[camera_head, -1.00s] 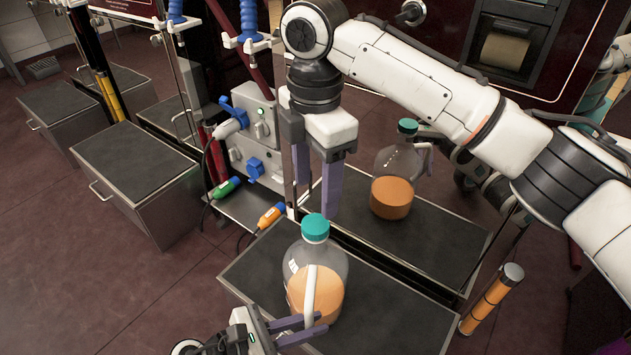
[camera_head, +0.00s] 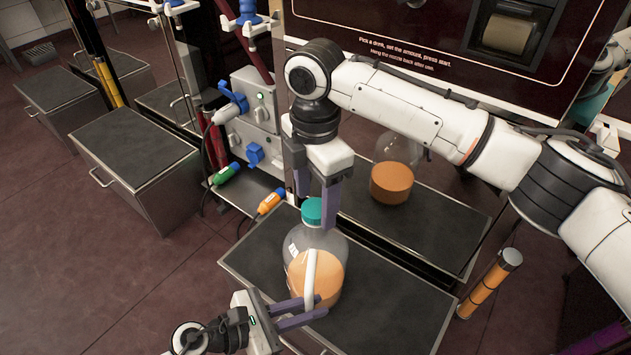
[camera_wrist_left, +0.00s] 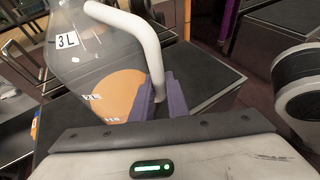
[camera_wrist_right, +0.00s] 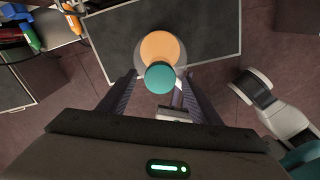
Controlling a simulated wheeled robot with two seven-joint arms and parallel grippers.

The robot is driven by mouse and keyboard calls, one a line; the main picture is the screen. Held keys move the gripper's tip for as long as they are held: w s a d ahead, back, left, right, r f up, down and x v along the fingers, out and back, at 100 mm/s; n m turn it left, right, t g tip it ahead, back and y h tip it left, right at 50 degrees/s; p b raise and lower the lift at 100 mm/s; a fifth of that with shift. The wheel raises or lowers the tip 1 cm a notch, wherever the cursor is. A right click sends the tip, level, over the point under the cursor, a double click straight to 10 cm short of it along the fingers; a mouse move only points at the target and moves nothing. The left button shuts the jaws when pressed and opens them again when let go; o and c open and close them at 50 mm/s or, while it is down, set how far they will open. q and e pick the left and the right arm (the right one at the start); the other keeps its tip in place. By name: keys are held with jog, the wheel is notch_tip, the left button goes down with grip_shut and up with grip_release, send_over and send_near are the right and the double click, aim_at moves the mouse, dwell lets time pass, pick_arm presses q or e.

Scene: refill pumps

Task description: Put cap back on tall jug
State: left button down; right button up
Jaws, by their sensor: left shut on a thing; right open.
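The tall jug (camera_head: 300,262) is clear, holds orange liquid and stands upright on the dark platform (camera_head: 395,310). Its teal cap (camera_head: 311,212) sits on its neck; whether it is seated tight I cannot tell. My left gripper (camera_head: 310,308) is shut on the jug's white handle (camera_wrist_left: 150,45), low on the jug's near side. My right gripper (camera_head: 316,200) points down at the cap with open fingers. In the right wrist view, the cap (camera_wrist_right: 160,77) lies between the two fingers, with gaps on both sides. The jug's "3 L" label shows in the left wrist view.
Green (camera_head: 226,174) and orange (camera_head: 270,201) nozzles and a grey valve box (camera_head: 255,105) stand to the left. An orange post (camera_head: 488,285) is at right. The platform's right part is clear.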

jog(key=shift+f, duration=0.35)
jog(key=shift+c, duration=0.4)
jog(key=c, duration=1.1)
jog(key=m, duration=1.1)
jog(key=shift+m, duration=0.3)
jog(key=o, duration=1.1)
jog(key=shift+o, duration=0.2)
